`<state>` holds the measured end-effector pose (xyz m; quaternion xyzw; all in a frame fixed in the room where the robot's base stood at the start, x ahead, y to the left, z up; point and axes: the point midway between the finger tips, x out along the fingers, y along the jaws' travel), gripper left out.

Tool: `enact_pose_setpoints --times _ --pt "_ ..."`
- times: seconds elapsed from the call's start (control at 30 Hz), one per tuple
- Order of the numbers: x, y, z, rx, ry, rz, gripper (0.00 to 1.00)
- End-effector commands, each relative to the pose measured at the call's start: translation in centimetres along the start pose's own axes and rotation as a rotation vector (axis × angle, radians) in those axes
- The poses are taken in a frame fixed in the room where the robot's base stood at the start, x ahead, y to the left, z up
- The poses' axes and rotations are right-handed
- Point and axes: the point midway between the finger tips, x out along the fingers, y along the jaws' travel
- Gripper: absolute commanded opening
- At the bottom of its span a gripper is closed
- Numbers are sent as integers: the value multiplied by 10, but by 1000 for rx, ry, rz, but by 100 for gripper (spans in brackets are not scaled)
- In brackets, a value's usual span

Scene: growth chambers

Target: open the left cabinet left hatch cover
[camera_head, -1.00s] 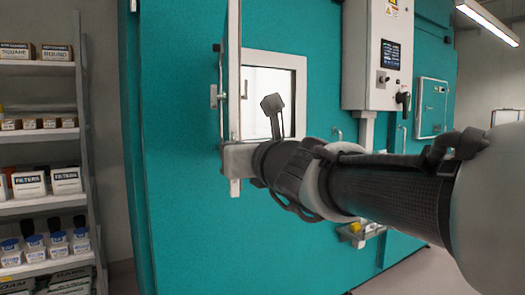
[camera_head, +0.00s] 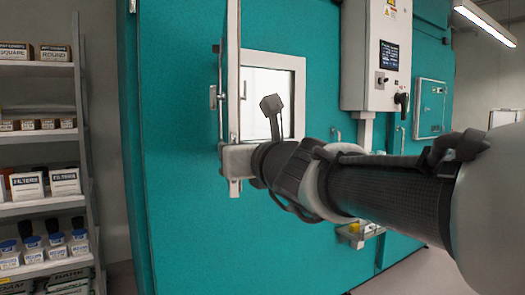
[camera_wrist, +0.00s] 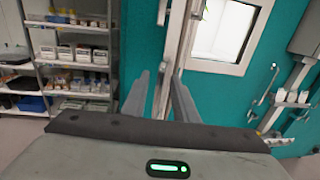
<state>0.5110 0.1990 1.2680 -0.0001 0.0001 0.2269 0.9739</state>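The hatch cover (camera_head: 233,75) stands swung out from the teal cabinet (camera_head: 185,235), seen nearly edge-on at the left side of its bright square opening (camera_head: 275,90). The opening is uncovered. My gripper (camera_head: 233,172) is at the lower end of the cover. In the wrist view my gripper (camera_wrist: 160,82) has its two fingers apart, with the narrow edge of the cover (camera_wrist: 182,40) between or just beyond them. I cannot tell whether either finger touches it. A small latch or handle (camera_head: 213,97) shows left of the cover.
A shelf rack (camera_head: 85,150) with boxes and bottles stands at the left. A grey control box (camera_head: 375,55) with a dark handle hangs on the cabinet right of the opening. A small tray or bracket (camera_head: 360,232) sits low behind my arm.

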Motion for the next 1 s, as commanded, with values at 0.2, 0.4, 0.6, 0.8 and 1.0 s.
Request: enact_pose_setpoints --times 0.2,0.4,0.6,0.8,1.0 --pt "-24 1 4 -2 -2 0 26" --pt "-72 1 6 -2 -4 1 26" --pt "-121 1 6 0 -4 2 26" --pt "-157 1 5 0 -3 2 26" --pt "-172 0 1 0 0 0 26"
